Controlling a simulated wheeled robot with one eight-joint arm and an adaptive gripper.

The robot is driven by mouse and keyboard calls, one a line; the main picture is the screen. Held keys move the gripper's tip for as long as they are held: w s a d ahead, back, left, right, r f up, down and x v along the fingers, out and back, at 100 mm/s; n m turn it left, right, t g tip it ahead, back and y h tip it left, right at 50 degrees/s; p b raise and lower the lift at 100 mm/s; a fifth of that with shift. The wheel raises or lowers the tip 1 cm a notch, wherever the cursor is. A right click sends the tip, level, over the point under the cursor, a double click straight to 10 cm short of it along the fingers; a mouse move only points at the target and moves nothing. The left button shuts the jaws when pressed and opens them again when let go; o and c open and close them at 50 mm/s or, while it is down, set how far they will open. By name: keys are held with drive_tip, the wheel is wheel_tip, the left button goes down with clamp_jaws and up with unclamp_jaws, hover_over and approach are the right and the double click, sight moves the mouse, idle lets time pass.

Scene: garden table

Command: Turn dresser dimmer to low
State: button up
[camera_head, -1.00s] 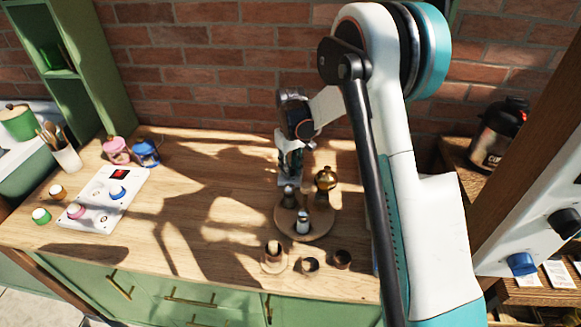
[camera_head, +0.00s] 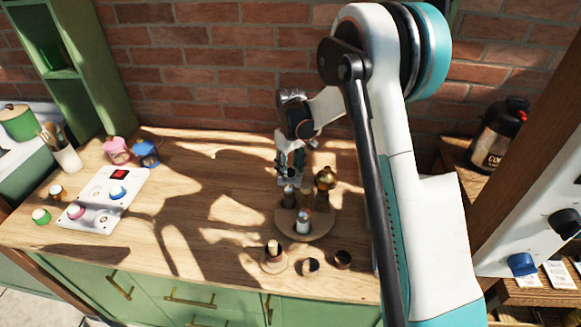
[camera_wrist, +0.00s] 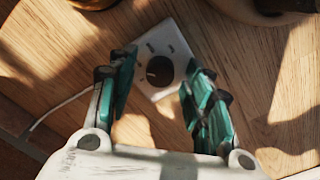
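In the wrist view, a white square plate (camera_wrist: 176,42) with a round dark knob (camera_wrist: 160,70) and short dark marks lies on the wood surface. A pale cord runs from its left side. I take this for the dimmer. My gripper (camera_wrist: 161,82) is open, with one teal finger on each side of the knob. I see gaps between the fingers and the knob; whether the fingertips reach its height I cannot tell. In the head view, my gripper (camera_head: 290,162) hangs behind the round wooden tray (camera_head: 318,234), and the dimmer cannot be made out there.
Small shakers (camera_head: 303,221) and a brass pot (camera_head: 325,178) stand on the tray, close to my gripper. Small cups (camera_head: 343,259) stand in front. A white panel (camera_head: 100,205) with coloured knobs and pink and blue lanterns (camera_head: 146,153) are at the left. The wood between is clear.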

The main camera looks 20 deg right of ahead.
sight(291, 170)
wheel_tip(291, 170, up, 12)
idle(0.6)
drive_tip(key=s+r+m+t, duration=0.25)
drive_tip(key=s+r, duration=0.35)
drive_tip(key=s, duration=0.6)
drive_tip(key=s+r+m+t, duration=0.1)
drive_tip(key=s+r+t, duration=0.2)
drive_tip(key=s+r, duration=0.65)
drive_tip(key=s+f+t, duration=0.1)
drive_tip(key=s+f, duration=0.5)
drive_tip(key=s, duration=0.6)
drive_tip(key=shift+f+m+t, duration=0.15)
drive_tip(key=shift+m+t, duration=0.2)
